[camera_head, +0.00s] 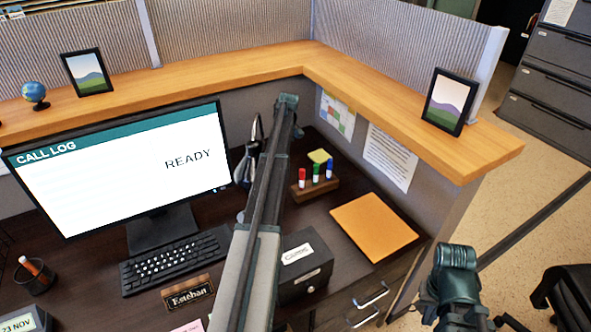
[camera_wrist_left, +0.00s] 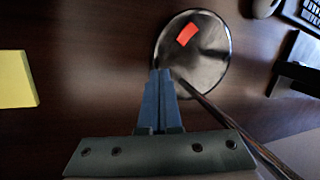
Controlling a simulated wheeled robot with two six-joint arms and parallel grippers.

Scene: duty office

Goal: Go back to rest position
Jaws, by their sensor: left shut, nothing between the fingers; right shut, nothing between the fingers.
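My left gripper (camera_wrist_left: 160,97) shows in the left wrist view. Its blue-grey fingers are shut together with nothing between them, above the dark desk and in front of a round shiny dark disc (camera_wrist_left: 213,62). In the head view an arm of mine rises from the bottom centre across the desk, and I cannot make out the left fingertips there. My right gripper (camera_head: 455,285) is at the lower right of the head view, beyond the desk's right side. It is shut and empty, its fingertips barely showing.
A monitor (camera_head: 120,165), keyboard (camera_head: 175,261), black box (camera_head: 305,272), marker holder (camera_head: 314,188) and orange folder (camera_head: 374,226) occupy the desk. A wooden ledge (camera_head: 375,95) borders it. A chair (camera_head: 570,295) stands lower right. A thin rod (camera_wrist_left: 215,112) crosses near the left fingers.

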